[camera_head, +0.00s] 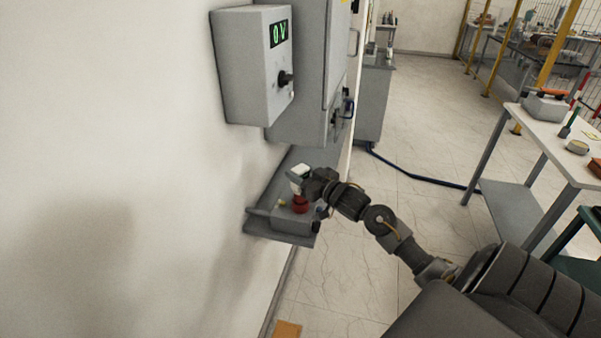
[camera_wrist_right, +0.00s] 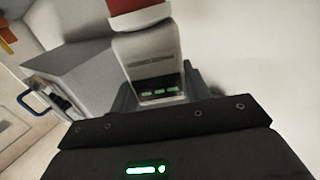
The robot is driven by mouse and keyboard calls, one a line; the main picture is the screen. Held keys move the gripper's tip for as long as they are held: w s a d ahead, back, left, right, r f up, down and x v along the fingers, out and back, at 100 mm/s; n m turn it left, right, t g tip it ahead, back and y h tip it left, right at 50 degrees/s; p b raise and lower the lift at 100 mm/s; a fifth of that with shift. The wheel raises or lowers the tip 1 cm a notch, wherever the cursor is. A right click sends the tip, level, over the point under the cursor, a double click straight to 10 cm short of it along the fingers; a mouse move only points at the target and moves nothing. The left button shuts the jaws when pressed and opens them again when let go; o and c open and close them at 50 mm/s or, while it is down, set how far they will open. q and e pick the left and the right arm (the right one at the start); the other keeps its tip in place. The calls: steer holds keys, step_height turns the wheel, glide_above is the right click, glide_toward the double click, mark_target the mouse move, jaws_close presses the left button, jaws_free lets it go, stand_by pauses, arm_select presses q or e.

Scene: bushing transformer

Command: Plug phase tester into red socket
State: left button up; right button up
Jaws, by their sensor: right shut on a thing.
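The phase tester (camera_head: 298,172), a small pale grey device, is upright in my right gripper (camera_head: 310,184). In the right wrist view the tester (camera_wrist_right: 152,68) shows a grey body with small green lights. My right gripper is shut on it, over the wall shelf. The red socket (camera_head: 300,204) sits on a grey box directly below the tester in the head view. Whether tester and socket touch cannot be told. A red part with a pale band shows at the top of the wrist view; I cannot tell if it is the socket. My left gripper is not in view.
The grey shelf (camera_head: 262,224) juts from the white wall. A grey meter box (camera_head: 245,65) reading 0 V and a larger grey cabinet (camera_head: 308,95) hang above it. A white table (camera_head: 560,150) with tools stands at right. The floor between is mostly clear.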

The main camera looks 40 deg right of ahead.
steer(key=shift+f+b, duration=0.6)
steer(key=shift+f, duration=0.85)
steer(key=o, duration=1.2)
steer(key=shift+c, duration=0.2)
steer(key=s+b, duration=0.2)
steer(key=s, duration=0.8)
steer(key=shift+s+d, duration=0.35)
steer(key=shift+d, duration=0.1)
